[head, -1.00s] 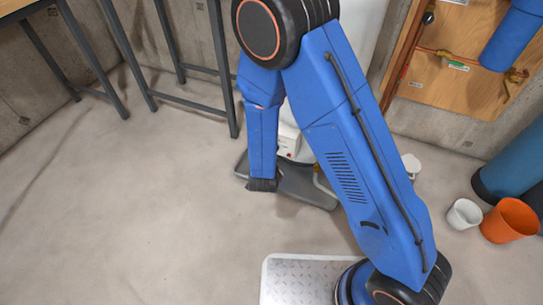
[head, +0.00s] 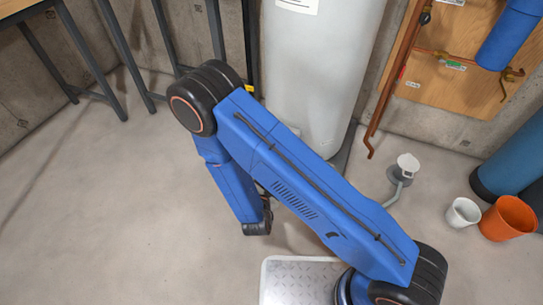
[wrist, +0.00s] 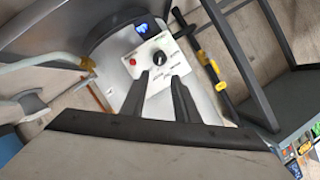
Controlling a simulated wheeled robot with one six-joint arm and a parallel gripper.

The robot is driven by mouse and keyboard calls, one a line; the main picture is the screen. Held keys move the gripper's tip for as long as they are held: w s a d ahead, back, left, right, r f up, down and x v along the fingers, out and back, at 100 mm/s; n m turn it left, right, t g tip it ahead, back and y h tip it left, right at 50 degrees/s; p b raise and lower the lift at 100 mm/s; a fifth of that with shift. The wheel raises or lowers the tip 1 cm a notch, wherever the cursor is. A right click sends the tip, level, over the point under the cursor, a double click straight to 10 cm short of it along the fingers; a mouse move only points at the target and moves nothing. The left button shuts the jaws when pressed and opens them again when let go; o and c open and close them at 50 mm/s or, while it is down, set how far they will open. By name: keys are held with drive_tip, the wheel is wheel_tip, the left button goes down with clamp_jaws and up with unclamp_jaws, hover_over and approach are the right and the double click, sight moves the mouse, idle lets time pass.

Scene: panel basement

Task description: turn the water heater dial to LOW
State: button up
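The water heater is a tall white tank (head: 315,85) behind my arm in the head view. Its white control panel (wrist: 144,73) shows in the wrist view, with a round black dial (wrist: 159,58) and a red button or lamp (wrist: 132,62). The dial's setting and the panel's lettering are too small to read. My gripper (wrist: 161,76) is open, its two dark fingers apart with nothing between them. In the wrist view the fingertips lie just below the dial; I cannot tell whether they touch the panel. My arm hides the panel and gripper in the head view.
A copper pipe (head: 388,100) runs down right of the tank, above a white funnel on a floor drain (head: 405,165). A white cup (head: 463,213) and an orange bucket (head: 509,218) stand at the right. Dark metal legs (head: 105,55) stand at the left. The left floor is clear.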

drive_tip(key=x, duration=1.5)
drive_tip(key=shift+w, duration=0.1)
clamp_jaws()
